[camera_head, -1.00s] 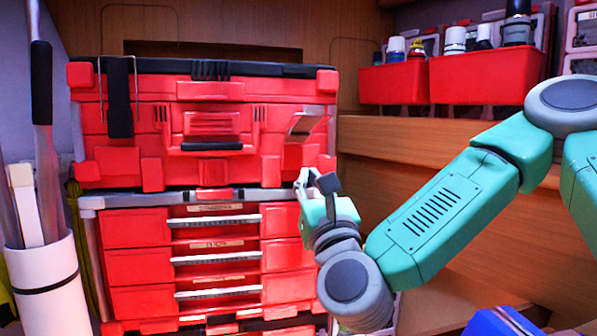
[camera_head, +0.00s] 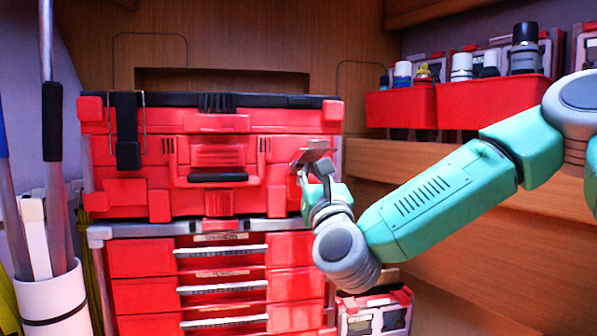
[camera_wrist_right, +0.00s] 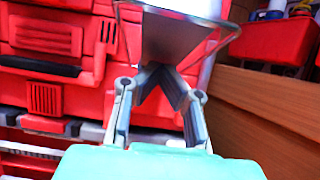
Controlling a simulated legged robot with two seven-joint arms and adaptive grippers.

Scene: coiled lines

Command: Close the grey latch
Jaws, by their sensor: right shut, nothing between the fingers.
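The grey latch (camera_head: 312,151) sticks outward from the front right of the red toolbox (camera_head: 160,197), open and tilted away from the box face. In the right wrist view the latch (camera_wrist_right: 178,38) is a broad grey plate across the top, close above the fingertips. My right gripper (camera_head: 319,169) is shut and empty, just below the latch. In the wrist view its fingertips (camera_wrist_right: 157,75) meet near the latch's lower edge; I cannot tell whether they touch it. My left gripper is not in view.
A black latch (camera_head: 126,130) with a wire loop is at the toolbox's left. Red drawers (camera_head: 140,258) stand below. A white bin (camera_head: 55,302) with long tools is at far left. Red bins (camera_head: 400,108) sit on a wooden shelf at right, and a small red case (camera_head: 375,312) lies below my arm.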

